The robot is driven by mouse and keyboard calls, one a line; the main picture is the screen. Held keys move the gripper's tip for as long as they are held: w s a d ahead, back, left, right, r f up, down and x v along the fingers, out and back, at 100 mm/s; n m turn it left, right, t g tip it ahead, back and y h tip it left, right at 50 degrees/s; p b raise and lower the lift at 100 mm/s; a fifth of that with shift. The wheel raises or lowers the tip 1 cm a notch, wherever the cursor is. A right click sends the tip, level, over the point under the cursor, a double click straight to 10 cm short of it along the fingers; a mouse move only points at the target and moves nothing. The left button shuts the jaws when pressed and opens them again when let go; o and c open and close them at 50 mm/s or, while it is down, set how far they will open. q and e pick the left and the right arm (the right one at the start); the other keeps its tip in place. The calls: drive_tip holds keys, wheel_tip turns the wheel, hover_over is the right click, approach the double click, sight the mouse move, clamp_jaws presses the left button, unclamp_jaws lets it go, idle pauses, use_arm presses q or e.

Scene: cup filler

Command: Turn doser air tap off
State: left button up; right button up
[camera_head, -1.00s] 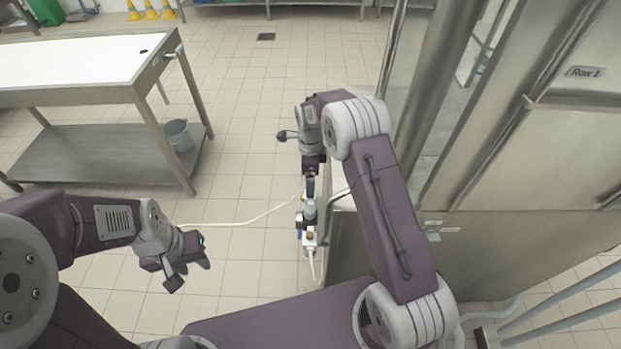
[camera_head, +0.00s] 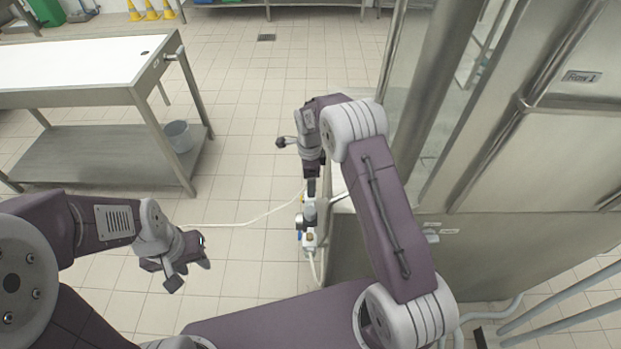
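The doser air tap assembly (camera_head: 309,238) is a small white and grey fitting with a brass-coloured part and a blue part. It sits at the left side of the steel machine, with a pale hose on it. My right gripper (camera_head: 311,190) points down at the top of this fitting. Its fingers are small and partly merge with the fitting, so I cannot tell whether they touch it or how far apart they are. My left gripper (camera_head: 190,272) hangs over the floor at the lower left, its fingers apart and empty.
The steel machine (camera_head: 480,250) fills the right side. A steel table with a white top (camera_head: 75,62) stands at the upper left, with a bucket (camera_head: 179,136) on its lower shelf. A pale hose (camera_head: 245,223) crosses the floor.

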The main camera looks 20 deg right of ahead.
drive_tip(key=n+p, duration=0.1)
drive_tip(key=n, duration=0.2)
drive_tip(key=shift+a+r+p, duration=0.2)
drive_tip(key=shift+a+p, duration=0.15)
drive_tip(key=n, duration=0.2)
drive_tip(key=n+p, duration=0.1)
drive_tip(key=n, duration=0.2)
drive_tip(key=shift+s+a, duration=0.1)
drive_tip(key=shift+a, duration=0.3)
drive_tip(key=shift+s+a+f+n+p, duration=0.1)
drive_tip(key=shift+s+a+n+p, duration=0.2)
drive_tip(key=shift+n, duration=1.1)
drive_tip(key=shift+s+a+r+n+p, duration=0.1)
drive_tip(key=shift+n+p, duration=0.35)
drive_tip(key=shift+n, duration=0.95)
drive_tip(key=shift+s+a+f+n+p, duration=0.15)
drive_tip(key=shift+n+p, duration=0.2)
drive_tip(key=shift+n, duration=1.05)
drive_tip(key=o, duration=1.4)
drive_tip(key=shift+s, duration=0.15)
drive_tip(key=shift+c, duration=0.2)
wheel_tip(320, 180, up, 9)
